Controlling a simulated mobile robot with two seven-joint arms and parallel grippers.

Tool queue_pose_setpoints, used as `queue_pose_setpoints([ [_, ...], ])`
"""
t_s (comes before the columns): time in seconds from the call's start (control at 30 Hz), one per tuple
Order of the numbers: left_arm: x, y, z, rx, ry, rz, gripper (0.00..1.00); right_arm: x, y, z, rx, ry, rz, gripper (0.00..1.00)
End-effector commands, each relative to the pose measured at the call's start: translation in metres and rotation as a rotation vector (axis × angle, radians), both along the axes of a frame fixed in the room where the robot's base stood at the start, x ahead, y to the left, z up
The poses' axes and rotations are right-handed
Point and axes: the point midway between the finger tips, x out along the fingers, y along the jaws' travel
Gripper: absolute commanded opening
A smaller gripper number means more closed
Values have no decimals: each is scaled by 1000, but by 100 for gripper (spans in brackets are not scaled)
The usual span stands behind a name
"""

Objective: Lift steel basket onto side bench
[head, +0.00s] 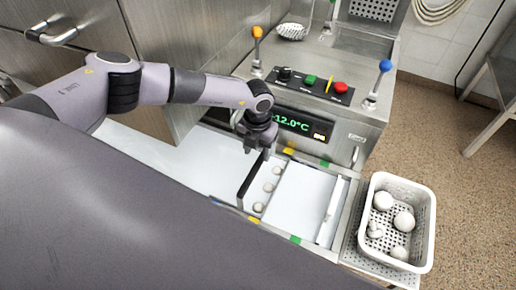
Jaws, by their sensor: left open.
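My left gripper (257,148) is open, pointing down in front of the machine's display, above the white tray area. A dark bar slants down just below it; I cannot tell whether they touch. No basket that is clearly steel stands out. A pale perforated basket (427,222) with several round whitish items in it stands at the lower right, well to the right of the gripper. A small silvery mesh dish (291,31) lies on top of the machine. A steel bench (496,118) shows partly at the right edge. My right gripper is not in view.
The steel machine (352,138) has a lit display, coloured buttons and two upright levers, orange (257,32) and blue (385,66). Several small round pieces lie in a row beside a white panel (298,200). The speckled floor at the right is clear. My own grey arm hides the lower left.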

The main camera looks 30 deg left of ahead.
Motion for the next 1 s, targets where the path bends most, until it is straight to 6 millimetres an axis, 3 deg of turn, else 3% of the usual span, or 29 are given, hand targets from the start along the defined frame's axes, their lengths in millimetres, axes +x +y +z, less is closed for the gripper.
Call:
queue_pose_setpoints([
  [0.03, 0, 0, -16, 0, 0, 0, 51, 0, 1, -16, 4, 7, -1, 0],
  [0.1, 0, 0, -27, -1, 0, -1, 51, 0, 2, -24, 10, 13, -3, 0],
  [0.4, 0, -1, -66, -3, 1, 0, 51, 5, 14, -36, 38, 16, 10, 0],
  [0.87, 0, -1, -74, -3, 0, -1, 51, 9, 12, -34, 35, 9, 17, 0],
  [0.93, 0, -1, -74, -3, 0, -1, 35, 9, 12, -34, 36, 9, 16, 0],
  [1.0, 0, -1, -74, -3, 0, -1, 12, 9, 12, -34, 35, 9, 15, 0],
])
